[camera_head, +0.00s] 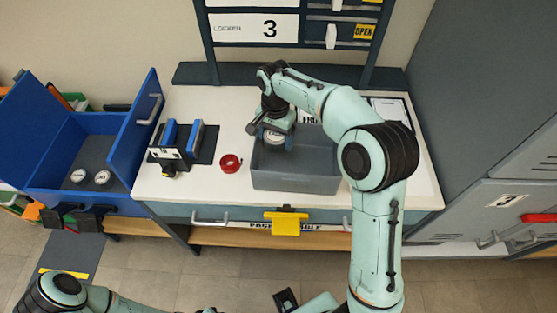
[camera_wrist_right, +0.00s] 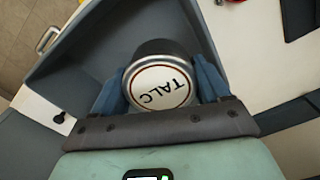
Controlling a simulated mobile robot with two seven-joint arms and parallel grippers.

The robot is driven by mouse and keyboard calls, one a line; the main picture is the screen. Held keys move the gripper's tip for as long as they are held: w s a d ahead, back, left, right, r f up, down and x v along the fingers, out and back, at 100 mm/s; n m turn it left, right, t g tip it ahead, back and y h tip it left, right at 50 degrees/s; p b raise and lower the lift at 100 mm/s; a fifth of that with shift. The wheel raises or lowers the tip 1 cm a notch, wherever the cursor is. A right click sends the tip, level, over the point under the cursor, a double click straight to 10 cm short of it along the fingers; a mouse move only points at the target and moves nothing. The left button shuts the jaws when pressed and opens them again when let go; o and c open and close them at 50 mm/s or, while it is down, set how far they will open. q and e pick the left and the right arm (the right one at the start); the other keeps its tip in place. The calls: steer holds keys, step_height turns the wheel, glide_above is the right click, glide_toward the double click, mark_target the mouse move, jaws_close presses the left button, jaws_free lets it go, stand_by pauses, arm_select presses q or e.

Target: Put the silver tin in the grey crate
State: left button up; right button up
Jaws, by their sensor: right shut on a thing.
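The silver tin (camera_wrist_right: 160,84), its lid marked TALC, is between the blue fingers of my right gripper (camera_wrist_right: 162,90) in the right wrist view. In the head view my right gripper (camera_head: 273,131) is over the left end of the grey crate (camera_head: 297,183), with the tin (camera_head: 274,139) under it. The tin is within the crate's outline; I cannot tell its height above the crate floor. The crate stands on the white bench, and its wall also shows in the wrist view (camera_wrist_right: 68,62).
A dark rack (camera_head: 183,147) with blue parts stands further left. The open blue drawer box (camera_head: 75,140) holds two round white-faced things. A shelf frame stands behind; grey lockers (camera_head: 500,200) are at right.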

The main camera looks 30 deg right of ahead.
mark_target(276, 165)
step_height(276, 165, down, 12)
steer(key=shift+w+r+b, duration=0.15)
steer(key=shift+r+b, duration=0.1)
steer(key=shift+b, duration=0.15)
steer(key=shift+f, duration=0.2)
steer(key=o, duration=0.9)
steer(key=shift+r, duration=0.25)
step_height(276, 165, up, 12)
steer(key=shift+p, duration=0.6)
